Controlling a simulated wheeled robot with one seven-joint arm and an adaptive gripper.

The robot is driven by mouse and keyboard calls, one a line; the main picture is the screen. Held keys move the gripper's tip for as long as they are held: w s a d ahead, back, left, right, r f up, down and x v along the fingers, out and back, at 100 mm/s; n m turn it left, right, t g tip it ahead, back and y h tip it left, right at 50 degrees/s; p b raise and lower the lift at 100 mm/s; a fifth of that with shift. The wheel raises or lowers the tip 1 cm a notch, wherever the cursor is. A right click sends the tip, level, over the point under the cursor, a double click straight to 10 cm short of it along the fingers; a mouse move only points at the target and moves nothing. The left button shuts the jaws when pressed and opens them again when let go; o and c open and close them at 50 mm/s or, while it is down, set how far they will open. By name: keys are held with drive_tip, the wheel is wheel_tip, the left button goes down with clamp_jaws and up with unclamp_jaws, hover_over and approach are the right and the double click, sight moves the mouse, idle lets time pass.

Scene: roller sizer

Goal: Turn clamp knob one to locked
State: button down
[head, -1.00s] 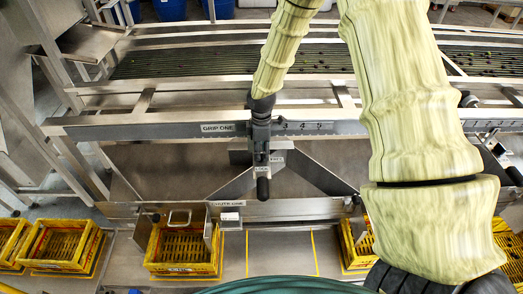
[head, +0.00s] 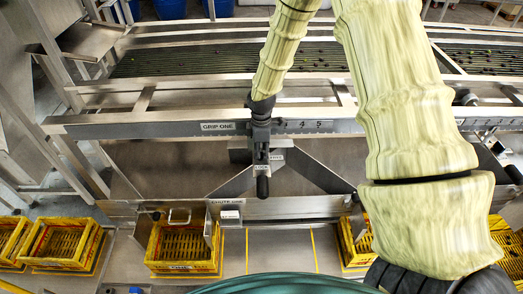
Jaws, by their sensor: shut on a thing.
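My arm comes down from the top, and my gripper (head: 262,108) is at the metal rail, on the dark clamp beside the label "GRIP ONE" (head: 217,127). The gripper is shut on the upper part of the clamp, where the clamp knob one (head: 261,127) sits; its fingertips hide most of the knob, so its exact angle cannot be told. A small "LOCK" label (head: 262,167) shows below on the clamp body. A black handle (head: 262,187) hangs straight down beneath it.
A numbered scale (head: 305,126) runs along the rail to the right. A V-shaped metal chute (head: 235,184) lies below. Yellow crates (head: 185,268) stand along the front, and a roller bed (head: 190,62) with small dark fruit lies behind the rail.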

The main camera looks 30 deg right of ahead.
drive_tip(key=shift+m, duration=0.3)
drive_tip(key=m, duration=0.3)
drive_tip(key=shift+m, duration=0.3)
drive_tip(key=m, duration=0.4)
drive_tip(key=shift+m+b, duration=0.3)
drive_tip(key=shift+b, duration=0.1)
drive_tip(key=m, duration=0.9)
drive_tip(key=shift+w+r, duration=0.1)
drive_tip(key=c, duration=1.4)
unclamp_jaws()
drive_tip(key=shift+d, duration=0.1)
drive_tip(key=shift+c, duration=0.2)
wheel_tip(320, 180, up, 12)
